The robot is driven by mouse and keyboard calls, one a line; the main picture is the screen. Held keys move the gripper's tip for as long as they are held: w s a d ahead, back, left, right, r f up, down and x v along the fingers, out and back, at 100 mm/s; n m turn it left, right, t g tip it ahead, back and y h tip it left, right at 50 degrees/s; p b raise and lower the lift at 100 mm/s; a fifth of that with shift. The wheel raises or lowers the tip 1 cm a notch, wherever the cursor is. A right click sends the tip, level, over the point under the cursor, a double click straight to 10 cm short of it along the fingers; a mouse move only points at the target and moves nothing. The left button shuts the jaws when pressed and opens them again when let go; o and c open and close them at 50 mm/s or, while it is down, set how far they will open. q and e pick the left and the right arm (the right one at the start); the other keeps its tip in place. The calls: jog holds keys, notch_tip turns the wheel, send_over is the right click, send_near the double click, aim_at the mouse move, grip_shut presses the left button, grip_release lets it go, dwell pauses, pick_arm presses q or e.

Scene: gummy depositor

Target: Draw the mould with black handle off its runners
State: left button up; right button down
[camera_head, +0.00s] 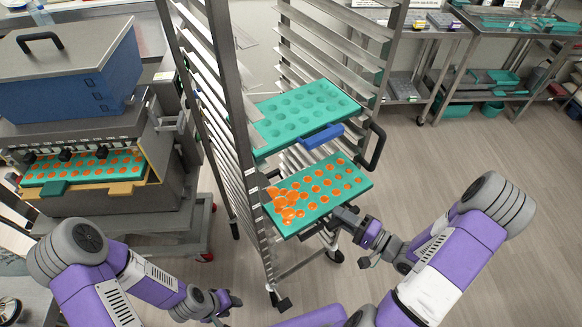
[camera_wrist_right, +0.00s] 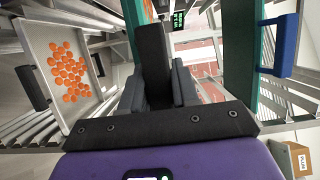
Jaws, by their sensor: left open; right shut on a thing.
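The lower teal mould (camera_head: 330,204) holds rows of orange gummies and sticks out of the rack towards me. Orange pieces bunch irregularly at its left end. My right gripper (camera_head: 342,217) is at its front edge, shut on its black handle. In the right wrist view the dark handle (camera_wrist_right: 152,58) sits between the fingers, and the mould (camera_wrist_right: 147,10) shows only as a thin teal edge. A second teal mould (camera_head: 297,112), empty with a blue handle (camera_head: 322,137), sits above it. My left gripper (camera_head: 221,303) is open and empty at the bottom, away from the rack.
The metal rack (camera_head: 246,195) has posts and runners on both sides. A grey tray (camera_wrist_right: 85,105) of orange pieces with a dark handle lies left in the wrist view. The depositor (camera_head: 70,125) stands left. The floor right of the rack (camera_head: 450,160) is clear.

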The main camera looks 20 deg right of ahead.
jog(key=shift+r, duration=0.3)
jog(key=shift+s, duration=0.1)
jog(key=s+d+p, duration=0.3)
jog(key=s, duration=0.8)
dwell(0.3)
jog(key=shift+w+a, duration=0.1)
jog(key=shift+w, duration=0.05)
